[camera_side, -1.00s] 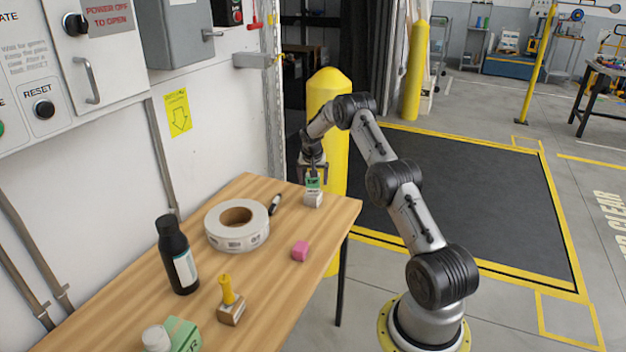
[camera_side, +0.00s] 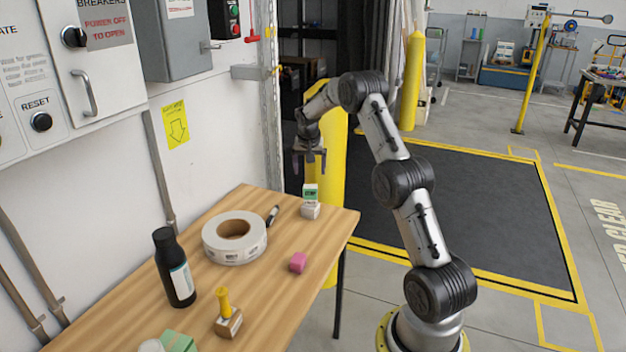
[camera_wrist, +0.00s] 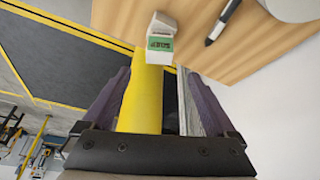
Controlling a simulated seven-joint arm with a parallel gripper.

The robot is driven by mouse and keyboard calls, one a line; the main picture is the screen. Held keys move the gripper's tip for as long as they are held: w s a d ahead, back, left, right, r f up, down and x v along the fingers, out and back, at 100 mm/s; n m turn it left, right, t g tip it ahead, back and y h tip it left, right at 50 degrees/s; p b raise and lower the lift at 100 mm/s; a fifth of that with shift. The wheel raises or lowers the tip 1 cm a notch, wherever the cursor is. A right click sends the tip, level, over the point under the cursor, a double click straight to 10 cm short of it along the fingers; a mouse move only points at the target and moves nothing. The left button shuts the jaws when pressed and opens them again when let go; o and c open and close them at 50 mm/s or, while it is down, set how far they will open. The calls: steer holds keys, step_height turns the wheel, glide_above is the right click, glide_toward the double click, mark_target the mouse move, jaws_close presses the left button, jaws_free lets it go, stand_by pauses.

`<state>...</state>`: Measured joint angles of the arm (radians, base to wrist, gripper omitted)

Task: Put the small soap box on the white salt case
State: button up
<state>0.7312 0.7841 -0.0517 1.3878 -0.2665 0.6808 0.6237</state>
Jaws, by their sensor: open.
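The small soap box (camera_side: 310,191), green and white, stands on top of the white salt case (camera_side: 310,211) near the far right corner of the wooden table. The wrist view shows the soap box (camera_wrist: 160,44) with its printed label and part of the white salt case (camera_wrist: 163,22) against it. My gripper (camera_side: 310,166) is above the soap box, apart from it. Its jaws are open and empty, with a finger at each side in the wrist view (camera_wrist: 152,88).
On the table (camera_side: 265,297) are a tape roll (camera_side: 236,254), a black marker (camera_side: 272,215), a pink block (camera_side: 298,263), a dark bottle (camera_side: 175,268) and a yellow-handled stamp (camera_side: 227,315). A yellow post (camera_side: 328,185) stands just behind the table's far corner.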

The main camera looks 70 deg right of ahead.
steer(key=s+a+r+n+t+y, duration=0.1)
steer(key=s+a+r+n, duration=0.2)
steer(key=a+r, duration=0.75)
steer(key=s+a+r+n+t, duration=0.1)
steer(key=s+a+r+n, duration=0.35)
steer(key=a, duration=1.05)
steer(key=s+a+n+t+y, duration=0.1)
steer(key=s+a+n+y, duration=0.2)
steer(key=s+a, duration=1.5)
steer(key=s+n, duration=0.1)
steer(key=n, duration=0.2)
steer(key=shift+s+a+r+t, duration=0.15)
steer(key=shift+s+t, duration=0.05)
steer(key=shift+t, duration=0.2)
